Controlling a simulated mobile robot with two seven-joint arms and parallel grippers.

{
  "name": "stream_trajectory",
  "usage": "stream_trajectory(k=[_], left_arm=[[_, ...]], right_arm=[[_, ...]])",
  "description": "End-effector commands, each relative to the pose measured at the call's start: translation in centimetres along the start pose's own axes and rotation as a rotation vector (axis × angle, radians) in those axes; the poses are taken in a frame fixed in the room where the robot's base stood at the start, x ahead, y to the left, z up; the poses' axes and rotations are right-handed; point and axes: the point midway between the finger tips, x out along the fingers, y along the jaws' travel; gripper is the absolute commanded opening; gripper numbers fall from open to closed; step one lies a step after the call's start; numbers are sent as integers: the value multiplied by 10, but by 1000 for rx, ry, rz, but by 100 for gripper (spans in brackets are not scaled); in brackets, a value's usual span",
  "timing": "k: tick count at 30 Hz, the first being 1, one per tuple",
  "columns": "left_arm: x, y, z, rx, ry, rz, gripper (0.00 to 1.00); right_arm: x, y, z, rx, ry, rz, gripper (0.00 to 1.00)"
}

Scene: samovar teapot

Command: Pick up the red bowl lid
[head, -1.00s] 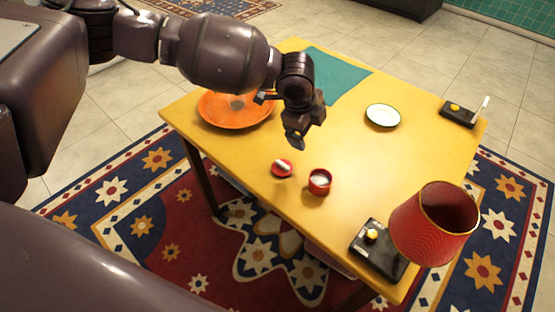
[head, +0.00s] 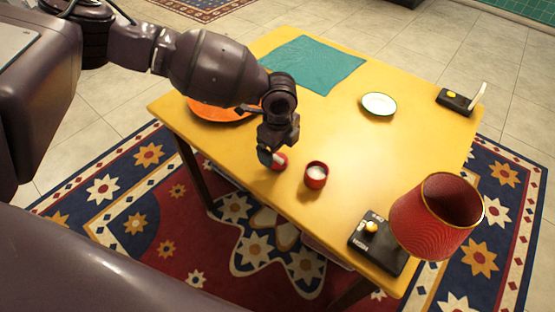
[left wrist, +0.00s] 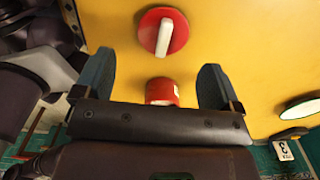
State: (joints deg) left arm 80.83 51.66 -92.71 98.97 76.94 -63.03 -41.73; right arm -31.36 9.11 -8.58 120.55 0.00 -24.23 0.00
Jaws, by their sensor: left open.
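The red bowl lid (head: 281,163), with a white bar handle, lies on the yellow table and is partly hidden by my left gripper (head: 270,157). In the left wrist view the lid (left wrist: 150,31) shows whole, ahead of the open, empty fingers (left wrist: 155,63) and roughly centred between them. The fingers appear apart from it. The red bowl (head: 316,176) with white inside stands to the right of the lid. A red object, seemingly this bowl (left wrist: 160,92), shows between the fingers in the wrist view. My right gripper is not in view.
An orange dish (head: 215,110), partly behind my left arm, and a teal cloth (head: 312,64) lie at the back left. A white plate (head: 378,104) lies farther back. A red lampshade (head: 432,218) and black box (head: 366,245) stand front right. The table middle is clear.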

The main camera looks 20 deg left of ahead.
Motion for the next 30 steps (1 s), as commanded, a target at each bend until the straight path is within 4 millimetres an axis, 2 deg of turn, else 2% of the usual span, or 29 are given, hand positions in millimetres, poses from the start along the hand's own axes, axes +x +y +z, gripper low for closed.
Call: stream_trajectory(k=[10, 13, 19, 29, 30], left_arm=[[44, -2, 1, -1, 0, 3, 90], [49, -2, 1, -1, 0, 0, 90], [48, -3, 2, -1, -1, -3, 90], [48, -2, 2, -2, 0, -2, 41], [48, -2, 2, -2, 0, -2, 40]], right_arm=[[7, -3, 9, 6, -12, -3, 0], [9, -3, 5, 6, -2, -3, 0], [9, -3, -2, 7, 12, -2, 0], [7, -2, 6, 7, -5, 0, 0], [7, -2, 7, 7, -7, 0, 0]])
